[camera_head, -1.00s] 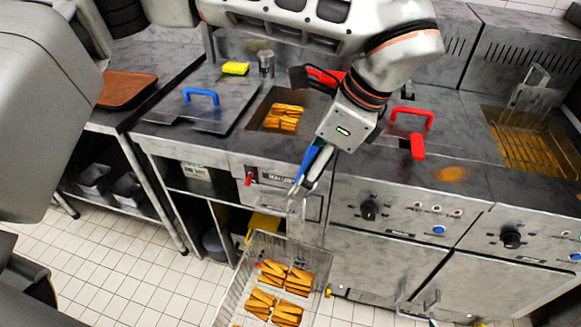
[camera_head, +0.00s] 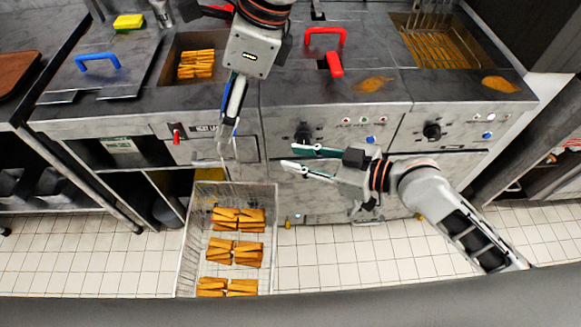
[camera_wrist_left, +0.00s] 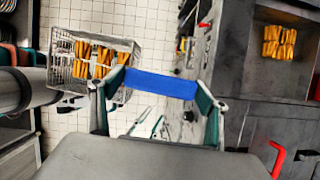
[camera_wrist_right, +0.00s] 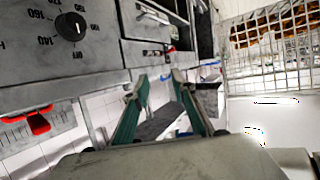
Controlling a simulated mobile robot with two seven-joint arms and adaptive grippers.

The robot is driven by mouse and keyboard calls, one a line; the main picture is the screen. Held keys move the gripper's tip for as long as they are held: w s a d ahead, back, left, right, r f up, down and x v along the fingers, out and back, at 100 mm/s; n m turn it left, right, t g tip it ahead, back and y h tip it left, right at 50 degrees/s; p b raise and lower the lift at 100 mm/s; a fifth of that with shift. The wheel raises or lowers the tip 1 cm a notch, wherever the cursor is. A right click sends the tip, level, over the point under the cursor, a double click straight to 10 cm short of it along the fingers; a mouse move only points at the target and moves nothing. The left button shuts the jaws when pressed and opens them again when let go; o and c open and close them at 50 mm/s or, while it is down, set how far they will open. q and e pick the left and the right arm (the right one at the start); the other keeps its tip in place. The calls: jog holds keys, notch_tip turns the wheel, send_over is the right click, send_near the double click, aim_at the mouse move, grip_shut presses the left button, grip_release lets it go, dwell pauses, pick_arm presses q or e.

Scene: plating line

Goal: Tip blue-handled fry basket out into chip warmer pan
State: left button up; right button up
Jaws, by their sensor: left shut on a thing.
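The fry basket (camera_head: 184,240) is a wire basket with several bundles of golden chips in it. It hangs level over the floor in front of the counter. Its blue handle shows in the left wrist view (camera_wrist_left: 160,84), between the fingers of my left gripper (camera_wrist_left: 158,82), which is shut on it. In the head view my left gripper (camera_head: 230,118) is at the counter's front edge. My right gripper (camera_head: 289,156) is open and empty, to the right of the basket. The chip warmer pan (camera_head: 172,72), sunk in the counter, holds some chips.
A lid with a blue handle (camera_head: 97,61) lies left of the pan, with a yellow sponge (camera_head: 128,21) behind it. A red handle (camera_head: 334,64) stands to the right. A fryer well with another basket (camera_head: 434,42) is farther right. Tiled floor (camera_head: 80,245) lies left of the basket.

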jog(key=s+a+r+n+g+y, duration=0.2)
jog(key=s+a+r+n+g, duration=0.1)
jog(key=s+r+n+g, duration=0.4)
jog(key=shift+m+t, duration=0.4)
jog(key=shift+m, duration=0.2)
jog(key=x, duration=0.7)
jog(key=s+x, duration=0.1)
jog(key=x, duration=0.3)
jog(key=shift+f, duration=0.2)
grip_shut()
pick_arm(q)
jog(key=o, duration=2.2)
pick_arm(e)
jog(key=shift+r, duration=0.15)
